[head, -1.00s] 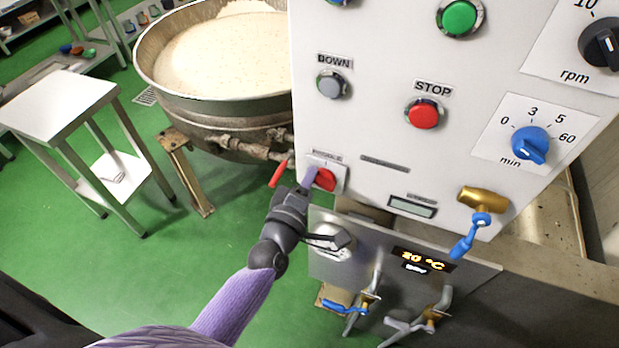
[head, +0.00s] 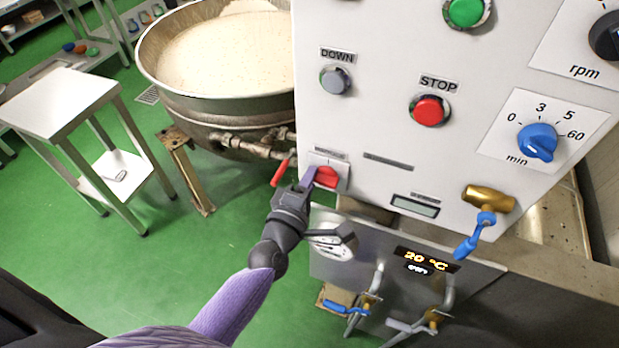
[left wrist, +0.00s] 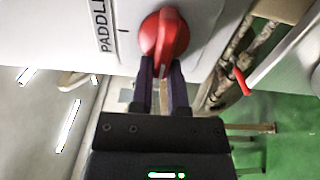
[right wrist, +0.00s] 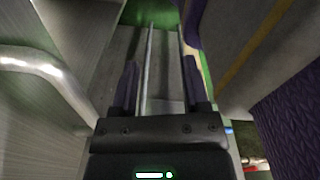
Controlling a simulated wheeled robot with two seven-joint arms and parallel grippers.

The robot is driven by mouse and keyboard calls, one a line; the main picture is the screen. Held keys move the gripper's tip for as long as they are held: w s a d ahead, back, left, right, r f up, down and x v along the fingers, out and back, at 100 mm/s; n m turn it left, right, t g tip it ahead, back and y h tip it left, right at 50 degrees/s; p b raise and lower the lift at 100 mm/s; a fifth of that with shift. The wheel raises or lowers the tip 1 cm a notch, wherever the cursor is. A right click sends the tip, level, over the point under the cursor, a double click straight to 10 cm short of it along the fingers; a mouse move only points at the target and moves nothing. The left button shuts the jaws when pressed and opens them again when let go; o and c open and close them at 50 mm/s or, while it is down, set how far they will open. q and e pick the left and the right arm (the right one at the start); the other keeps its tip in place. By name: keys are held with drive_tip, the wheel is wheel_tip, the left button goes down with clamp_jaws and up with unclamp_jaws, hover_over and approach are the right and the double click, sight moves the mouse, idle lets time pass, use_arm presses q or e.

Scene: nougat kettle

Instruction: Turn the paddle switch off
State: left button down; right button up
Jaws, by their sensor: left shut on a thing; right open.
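The paddle switch is a red rotary knob (head: 328,179) on a pale plate at the lower left of the white control panel. It also shows in the left wrist view (left wrist: 165,33), with its "PADDLE" label partly in view. My left gripper (head: 310,179) is at the knob, and its fingers (left wrist: 163,78) are shut on the handle from both sides. The fingers and the tilted view make the exact handle angle hard to read. My right gripper (right wrist: 160,83) is open with nothing between its fingers; the head view does not show it.
The panel (head: 390,40) also carries a red STOP button (head: 429,110), a grey DOWN button (head: 336,80) and a blue timer knob (head: 538,141). The kettle (head: 215,110) stands behind, left of the panel.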

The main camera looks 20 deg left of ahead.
use_arm(q)
drive_tip(key=c, duration=0.6)
unclamp_jaws()
drive_tip(key=shift+s, duration=0.1)
drive_tip(key=s, duration=0.9)
drive_tip(key=shift+s+a, duration=0.2)
drive_tip(key=shift+s, duration=0.15)
drive_tip(key=shift+s+f, duration=0.1)
